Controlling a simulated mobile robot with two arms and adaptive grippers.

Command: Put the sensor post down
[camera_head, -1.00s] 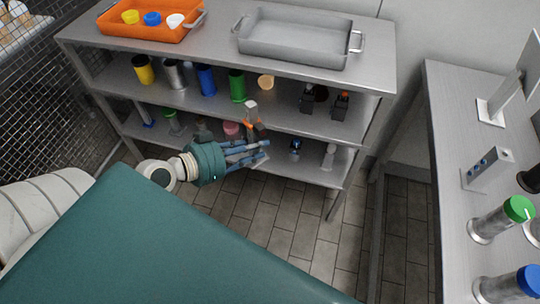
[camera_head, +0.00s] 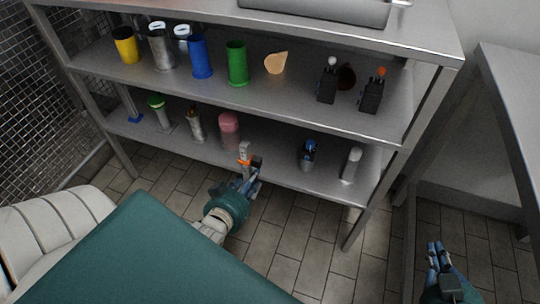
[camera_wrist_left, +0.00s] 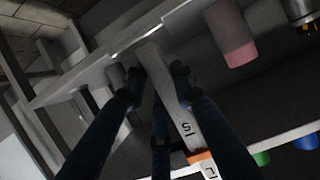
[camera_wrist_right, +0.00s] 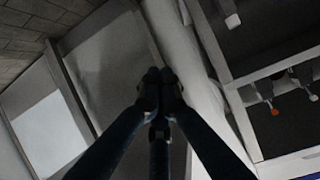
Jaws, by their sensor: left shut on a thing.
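The sensor post (camera_head: 244,151) is a slim light-grey bar with an orange band. It shows in the left wrist view (camera_wrist_left: 182,118) with dark lettering, running between the fingers. My left gripper (camera_head: 247,178) is shut on it at the front edge of the lower shelf (camera_head: 280,163). I cannot tell whether the post touches the shelf; its base is hidden. My right gripper (camera_head: 433,246) is low at the right, over the floor. Its fingertips (camera_wrist_right: 160,78) are together in the right wrist view, with nothing between them.
Bare shelf lies between post and blue-topped item.

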